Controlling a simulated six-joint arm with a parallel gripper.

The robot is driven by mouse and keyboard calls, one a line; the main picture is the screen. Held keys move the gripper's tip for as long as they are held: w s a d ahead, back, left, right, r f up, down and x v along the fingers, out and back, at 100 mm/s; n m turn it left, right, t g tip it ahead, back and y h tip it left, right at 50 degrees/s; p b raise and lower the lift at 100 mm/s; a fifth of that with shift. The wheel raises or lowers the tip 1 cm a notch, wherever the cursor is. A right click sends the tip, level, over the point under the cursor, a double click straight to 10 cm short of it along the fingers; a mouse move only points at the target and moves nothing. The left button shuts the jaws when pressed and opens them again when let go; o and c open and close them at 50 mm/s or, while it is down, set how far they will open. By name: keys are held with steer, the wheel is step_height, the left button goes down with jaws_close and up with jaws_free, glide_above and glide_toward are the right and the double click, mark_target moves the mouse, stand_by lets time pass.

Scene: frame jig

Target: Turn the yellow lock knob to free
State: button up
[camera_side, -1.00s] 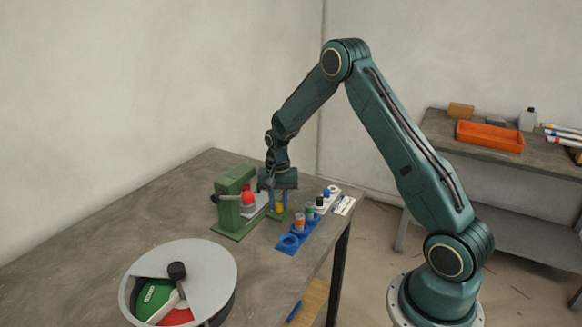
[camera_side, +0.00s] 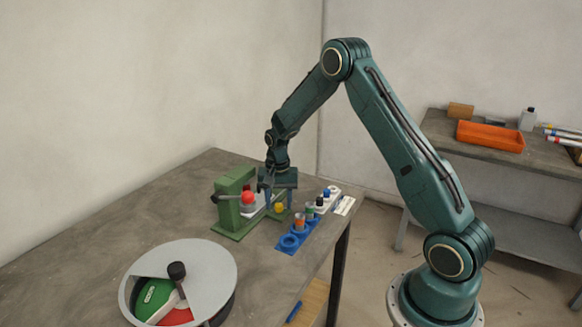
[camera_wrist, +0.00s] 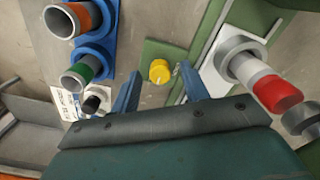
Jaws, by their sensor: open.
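The yellow lock knob (camera_wrist: 159,72) sits on a small green plate (camera_wrist: 158,52) that belongs to the green jig. In the side view the knob (camera_side: 279,207) shows just below my gripper (camera_side: 278,196). In the wrist view my gripper (camera_wrist: 158,88) is open, with one blue finger on each side of the knob and a gap to both. The fingers do not appear to touch the knob. A small pale mark shows on the knob's right side; which setting it points to cannot be told.
The green jig (camera_side: 234,187) with its red-tipped part (camera_wrist: 276,92) stands left of my gripper in the side view. A blue holder (camera_side: 289,242) with several cylinders runs along the table's right edge. A round grey dial box (camera_side: 210,262) stands in front.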

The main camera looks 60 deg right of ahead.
mark_target(279, 206)
step_height(279, 206, up, 14)
steer(key=shift+f, duration=0.15)
stand_by(0.5)
stand_by(0.3)
steer(key=s+a+r+n+t, duration=0.3)
steer(key=s+a+r+n, duration=0.3)
steer(key=s+a+r, duration=0.65)
steer(key=s+a+n+t, duration=0.1)
steer(key=s+a+n, duration=0.2)
steer(key=s, duration=0.4)
steer(key=s+a+n+t, duration=0.1)
steer(key=s+a+n, duration=0.1)
steer(key=s, duration=0.6)
steer(key=shift+s+a+r+n+t, duration=0.2)
steer(key=shift+a+n+t, duration=0.15)
steer(key=shift+n, duration=0.25)
